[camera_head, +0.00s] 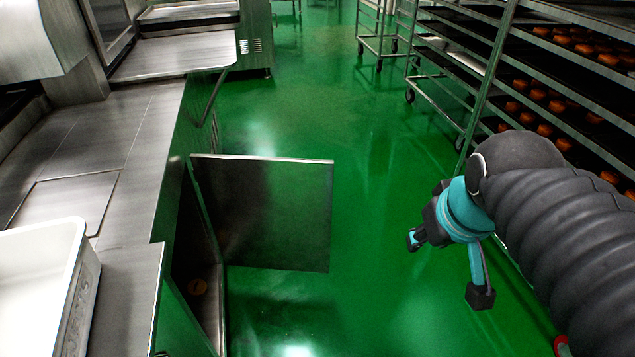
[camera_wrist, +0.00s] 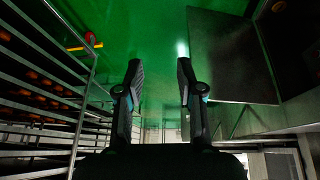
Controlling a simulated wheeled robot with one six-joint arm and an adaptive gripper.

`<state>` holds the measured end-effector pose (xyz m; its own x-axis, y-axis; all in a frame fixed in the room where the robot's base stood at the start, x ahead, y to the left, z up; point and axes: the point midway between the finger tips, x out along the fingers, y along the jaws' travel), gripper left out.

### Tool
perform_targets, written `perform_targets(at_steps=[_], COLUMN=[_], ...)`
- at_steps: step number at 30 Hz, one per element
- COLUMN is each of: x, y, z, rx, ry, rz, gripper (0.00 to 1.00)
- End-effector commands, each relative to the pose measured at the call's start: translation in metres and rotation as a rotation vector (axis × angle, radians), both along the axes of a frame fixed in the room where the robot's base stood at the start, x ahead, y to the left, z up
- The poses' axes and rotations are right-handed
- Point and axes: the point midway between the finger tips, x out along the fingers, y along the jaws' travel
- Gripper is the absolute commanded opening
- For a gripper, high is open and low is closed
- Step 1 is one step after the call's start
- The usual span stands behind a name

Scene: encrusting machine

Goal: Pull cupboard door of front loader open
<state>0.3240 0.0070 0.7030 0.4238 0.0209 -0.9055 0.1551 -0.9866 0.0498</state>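The steel cupboard door (camera_head: 275,212) stands swung out from the front of the machine, at about a right angle, over the green floor. The dark cupboard opening (camera_head: 195,245) shows behind its hinge side, with a small orange round mark inside. My gripper (camera_head: 446,268) is to the right of the door, apart from its free edge, with its fingers spread and empty. In the wrist view my gripper (camera_wrist: 160,72) also shows two separated fingers with only floor between them. The door (camera_wrist: 225,55) appears there at the upper right, clear of the fingers.
A steel counter (camera_head: 130,150) with a white bin (camera_head: 45,280) runs along the left. Tall racks (camera_head: 490,75) with trays of orange-brown items stand on the right, close to my arm. Green floor (camera_head: 330,100) is clear between them.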

Motion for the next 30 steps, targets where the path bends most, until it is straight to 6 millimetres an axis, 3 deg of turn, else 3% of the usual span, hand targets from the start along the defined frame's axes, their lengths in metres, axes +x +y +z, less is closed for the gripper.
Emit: perform_targets(at_steps=[6, 15, 23, 30], x=[0.064, 0.157, 0.237, 0.303], y=[0.015, 0.041, 0.069, 0.098], z=[0.033, 0.052, 0.042, 0.011], rx=[-0.081, -0.151, -0.172, -0.158], ry=[0.093, 0.189, 0.234, 0.235], rz=[0.302, 0.758, 1.173, 1.564], gripper=[0.37, 0.37, 0.37, 0.37])
